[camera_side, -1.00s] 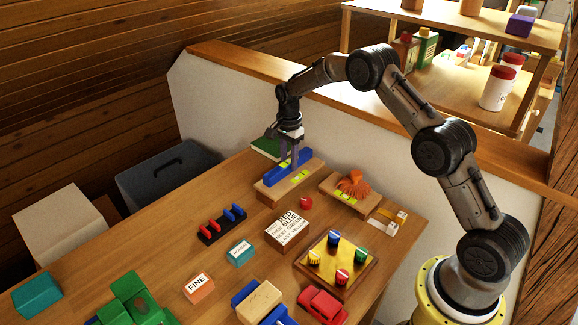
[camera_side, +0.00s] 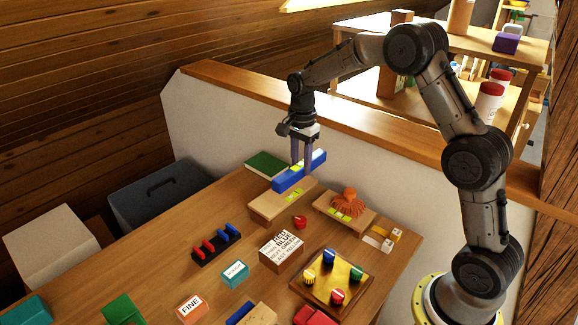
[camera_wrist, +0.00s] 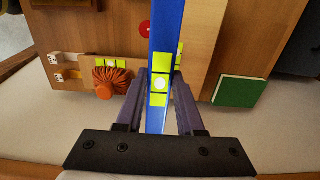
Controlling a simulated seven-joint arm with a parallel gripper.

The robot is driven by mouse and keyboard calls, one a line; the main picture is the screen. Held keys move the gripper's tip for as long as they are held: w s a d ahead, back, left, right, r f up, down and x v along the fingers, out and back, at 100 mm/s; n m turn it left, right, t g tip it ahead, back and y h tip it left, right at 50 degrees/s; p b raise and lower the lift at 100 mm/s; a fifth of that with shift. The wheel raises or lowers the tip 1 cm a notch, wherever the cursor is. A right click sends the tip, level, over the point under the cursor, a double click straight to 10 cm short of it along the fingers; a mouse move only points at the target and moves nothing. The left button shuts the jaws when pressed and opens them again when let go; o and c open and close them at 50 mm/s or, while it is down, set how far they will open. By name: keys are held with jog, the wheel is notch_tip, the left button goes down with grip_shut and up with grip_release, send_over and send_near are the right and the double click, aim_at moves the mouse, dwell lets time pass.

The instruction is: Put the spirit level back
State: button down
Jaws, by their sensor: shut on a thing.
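The spirit level is a long blue bar (camera_side: 289,180) with yellow-green vial windows. My gripper (camera_side: 301,170) is shut on it and holds it just above a wooden block (camera_side: 266,208) at the far end of the table. In the wrist view the blue spirit level (camera_wrist: 165,30) runs lengthwise between the two fingers of my gripper (camera_wrist: 160,80), with a pale round spot in its window. The wooden block (camera_wrist: 196,45) shows beside and below it, with a yellow-green mark partly hidden by the level.
A green book (camera_side: 266,164) lies behind the block. To the right is a wooden stand (camera_side: 330,210) with an orange-brown tufted object (camera_side: 348,203). A red object (camera_side: 300,222) and a lettered box (camera_side: 281,247) stand in front. A low white wall (camera_side: 220,130) runs behind the table.

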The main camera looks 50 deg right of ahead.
jog(key=s+a+f+n, duration=0.1)
jog(key=s+f+n, duration=0.3)
jog(key=s+n, duration=0.55)
jog(key=s+a+f+n, duration=0.1)
jog(key=s+f+n, duration=0.3)
jog(key=s+n, duration=0.55)
jog(key=shift+m, duration=0.5)
jog(key=shift+s+f, duration=0.15)
jog(key=shift+f, duration=3.55)
jog(key=shift+f, duration=0.15)
jog(key=c, duration=0.8)
grip_release()
jog(key=shift+c, duration=0.2)
